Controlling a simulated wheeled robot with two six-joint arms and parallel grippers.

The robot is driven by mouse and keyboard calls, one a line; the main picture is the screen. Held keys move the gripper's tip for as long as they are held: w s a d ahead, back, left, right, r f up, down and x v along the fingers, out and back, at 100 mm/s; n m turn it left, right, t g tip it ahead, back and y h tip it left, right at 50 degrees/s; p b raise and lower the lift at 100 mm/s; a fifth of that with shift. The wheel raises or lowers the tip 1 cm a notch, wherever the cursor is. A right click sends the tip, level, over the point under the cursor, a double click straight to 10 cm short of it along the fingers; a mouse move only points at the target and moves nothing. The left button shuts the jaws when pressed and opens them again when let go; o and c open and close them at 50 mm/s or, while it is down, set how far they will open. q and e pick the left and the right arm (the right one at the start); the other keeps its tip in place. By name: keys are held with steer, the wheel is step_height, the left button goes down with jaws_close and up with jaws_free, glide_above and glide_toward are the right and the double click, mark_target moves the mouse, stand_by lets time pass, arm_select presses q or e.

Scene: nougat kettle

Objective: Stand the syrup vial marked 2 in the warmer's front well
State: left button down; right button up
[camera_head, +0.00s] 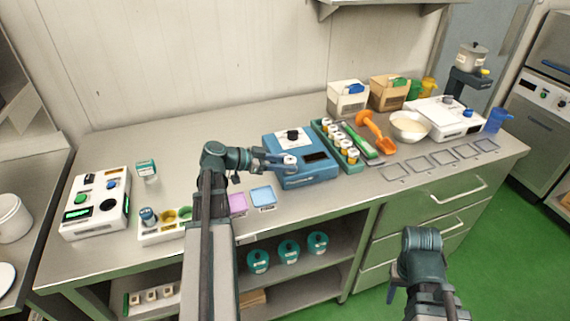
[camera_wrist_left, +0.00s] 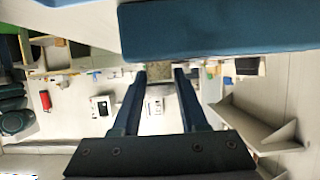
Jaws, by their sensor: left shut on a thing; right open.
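The blue box-shaped unit (camera_head: 308,177), with a knob on top and a dark panel, stands mid-counter; I take it to be the warmer. My left gripper (camera_head: 286,162) is shut at its left front side, on a small pale thing (camera_head: 291,160) that looks like a vial; its mark cannot be read. White-capped vials (camera_head: 346,153) stand in a green rack (camera_head: 325,139) right of the unit. My right gripper (camera_head: 392,290) is open, low in front of the counter, only partly visible.
A white block with coloured wells (camera_head: 177,232) and a white button unit (camera_head: 97,221) stand at the left. Purple and blue squares (camera_head: 263,197) lie before the blue unit. An orange scoop (camera_head: 374,130) and a bowl (camera_head: 410,127) are right. The back-left counter is mostly clear.

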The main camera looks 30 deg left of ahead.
arm_select(q)
steer(key=shift+f, duration=0.35)
steer(key=c, duration=0.7)
jaws_free()
steer(key=p+v, duration=0.3)
steer(key=v, duration=0.8)
steer(key=shift+r+p, duration=0.1)
steer(key=shift+p, duration=0.3)
